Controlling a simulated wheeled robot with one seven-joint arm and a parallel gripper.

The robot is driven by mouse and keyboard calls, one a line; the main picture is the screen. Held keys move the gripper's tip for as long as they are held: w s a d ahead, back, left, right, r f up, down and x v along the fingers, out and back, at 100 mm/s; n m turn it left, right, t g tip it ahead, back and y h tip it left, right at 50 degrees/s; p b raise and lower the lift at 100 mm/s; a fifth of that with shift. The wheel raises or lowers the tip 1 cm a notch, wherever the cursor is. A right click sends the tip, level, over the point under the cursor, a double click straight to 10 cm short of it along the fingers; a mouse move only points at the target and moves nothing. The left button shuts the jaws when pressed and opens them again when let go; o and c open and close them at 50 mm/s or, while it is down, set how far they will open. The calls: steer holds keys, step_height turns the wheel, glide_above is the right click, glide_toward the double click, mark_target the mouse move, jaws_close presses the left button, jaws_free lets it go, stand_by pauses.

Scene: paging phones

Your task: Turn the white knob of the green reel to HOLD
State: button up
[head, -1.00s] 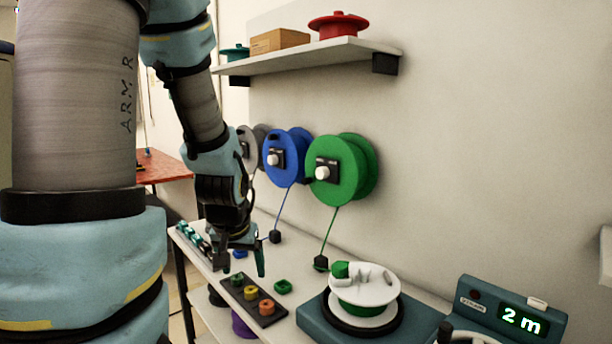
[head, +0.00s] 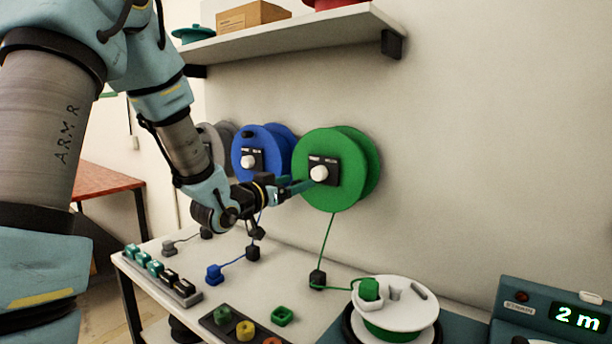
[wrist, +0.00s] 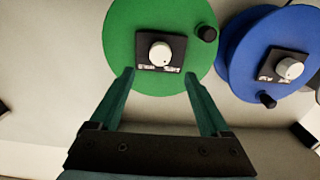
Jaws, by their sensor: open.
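The green reel (head: 335,192) hangs on the wall, with a black plate and a white knob (head: 319,173) at its middle. In the wrist view the white knob (wrist: 160,54) sits on its plate on the green reel (wrist: 125,35), above a small label strip too blurred to read. My gripper (head: 302,186) is level with the knob and just left of it, pointing at the reel. In the wrist view my gripper (wrist: 158,82) is open, its two teal fingers apart below the knob and to either side of it. Nothing is between them.
A blue reel (head: 247,150) with its own white knob hangs beside the green one, a grey reel (head: 208,140) beyond. A shelf (head: 300,35) juts out above.

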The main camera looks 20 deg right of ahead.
mark_target(316, 175)
steer(key=p+x, duration=0.3)
steer(key=x, duration=0.6)
steer(key=shift+w+d+p, duration=0.15)
steer(key=shift+d+p, duration=0.1)
steer(key=shift+p, duration=0.05)
steer(key=shift+f, duration=0.1)
jaws_close()
